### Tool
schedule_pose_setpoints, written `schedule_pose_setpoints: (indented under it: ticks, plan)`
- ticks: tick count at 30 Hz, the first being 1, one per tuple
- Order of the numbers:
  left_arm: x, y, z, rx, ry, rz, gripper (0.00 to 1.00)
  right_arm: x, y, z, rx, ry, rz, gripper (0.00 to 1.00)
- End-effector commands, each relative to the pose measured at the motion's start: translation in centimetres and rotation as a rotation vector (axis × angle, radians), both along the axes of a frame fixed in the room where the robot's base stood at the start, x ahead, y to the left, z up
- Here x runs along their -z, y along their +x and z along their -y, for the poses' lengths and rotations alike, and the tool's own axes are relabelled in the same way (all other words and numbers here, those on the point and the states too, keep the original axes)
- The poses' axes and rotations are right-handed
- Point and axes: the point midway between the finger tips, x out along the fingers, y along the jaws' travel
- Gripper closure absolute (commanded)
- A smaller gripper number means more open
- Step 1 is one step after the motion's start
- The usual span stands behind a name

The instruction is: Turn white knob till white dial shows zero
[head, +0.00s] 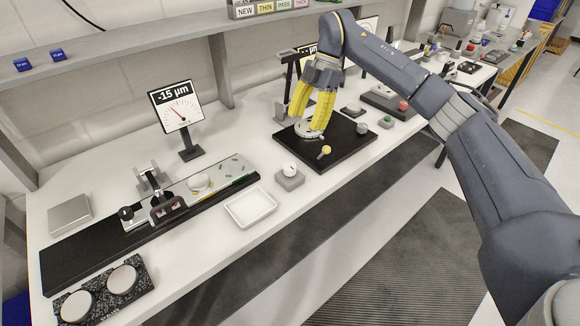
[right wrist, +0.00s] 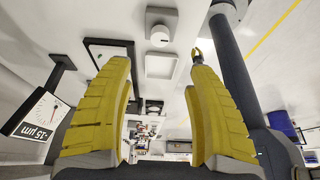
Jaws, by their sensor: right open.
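The white dial (head: 177,105) stands on a black post by the wall in the head view and reads -15 µm. It shows upside down at the left edge of the right wrist view (right wrist: 38,114). The white knob (head: 290,169) sits on a small grey block at the front of the table, right of a white tray. It shows at the top of the right wrist view (right wrist: 160,36). My right gripper (head: 308,122) has yellow fingers, open and empty. It points down over the black plate, right of and behind the knob, apart from it. My left gripper is not in view.
The black plate (head: 346,150) carries a round metal fixture (head: 310,131) under my fingers and a yellow knob (head: 325,151). The white tray (head: 251,208) lies left of the knob. A black rail fixture (head: 70,255) fills the left. A second dial is partly hidden behind my gripper.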

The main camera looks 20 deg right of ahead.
Motion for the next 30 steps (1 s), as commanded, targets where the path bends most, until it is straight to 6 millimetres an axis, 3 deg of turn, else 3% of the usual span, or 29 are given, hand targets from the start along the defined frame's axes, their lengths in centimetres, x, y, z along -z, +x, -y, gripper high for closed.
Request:
schedule_pose_setpoints:
  ticks: [18,30]
  plan:
    - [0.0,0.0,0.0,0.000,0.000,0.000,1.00,10.2,-1.7,-3.9,-0.002,0.004,-0.001,0.43]
    - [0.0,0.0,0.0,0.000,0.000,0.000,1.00,13.9,-2.3,-5.4,-0.001,0.004,0.001,0.43]
